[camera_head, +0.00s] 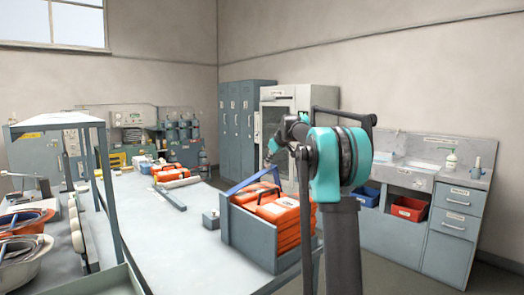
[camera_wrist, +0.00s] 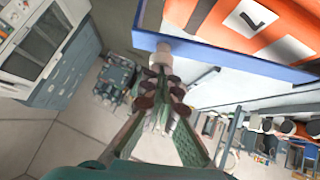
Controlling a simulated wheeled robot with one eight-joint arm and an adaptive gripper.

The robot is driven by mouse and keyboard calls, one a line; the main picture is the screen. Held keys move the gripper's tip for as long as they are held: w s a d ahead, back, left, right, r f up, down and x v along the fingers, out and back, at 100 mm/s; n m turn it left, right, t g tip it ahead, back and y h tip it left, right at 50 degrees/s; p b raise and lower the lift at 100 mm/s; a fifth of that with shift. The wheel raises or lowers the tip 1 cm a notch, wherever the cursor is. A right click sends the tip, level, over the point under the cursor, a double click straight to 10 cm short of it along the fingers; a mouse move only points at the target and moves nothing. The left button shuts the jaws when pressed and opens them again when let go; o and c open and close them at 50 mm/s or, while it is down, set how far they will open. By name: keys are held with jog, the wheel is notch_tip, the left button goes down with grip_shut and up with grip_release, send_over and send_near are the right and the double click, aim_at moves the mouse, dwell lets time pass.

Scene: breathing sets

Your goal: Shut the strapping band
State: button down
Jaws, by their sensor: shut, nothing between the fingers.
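The strapping band is a blue strip raised at an angle over the left part of a grey crate (camera_head: 245,238) in the head view. The band (camera_head: 252,177) also crosses the upper right of the wrist view (camera_wrist: 225,62), with a corner at its left end. My gripper (camera_head: 268,162) is at the band's raised far end. In the wrist view my gripper (camera_wrist: 163,82) is shut with nothing between its fingers. Its tips are close to a small pale peg (camera_wrist: 163,52) below the band's corner; I cannot tell if they touch.
Orange cases (camera_head: 283,213) fill the crate, one with a dark handle. The crate stands at the right end of a pale table (camera_head: 150,225). A small grey block (camera_head: 211,219) sits beside it. A shelf frame with bowls stands at left.

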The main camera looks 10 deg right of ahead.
aim_at(272, 168)
jog(key=shift+m+g+y, duration=0.5)
jog(key=shift+m+y, duration=0.1)
jog(key=shift+y, duration=0.2)
jog(key=f, duration=0.1)
jog(key=w+d+f, duration=0.1)
jog(key=f, duration=0.1)
jog(key=d+f, duration=0.1)
jog(key=f, duration=0.1)
jog(key=shift+w+f, duration=0.15)
jog(key=shift+w+d+f, duration=0.1)
jog(key=shift+f, duration=0.55)
jog(key=shift+f+g+y, duration=0.3)
jog(key=shift+f, duration=0.1)
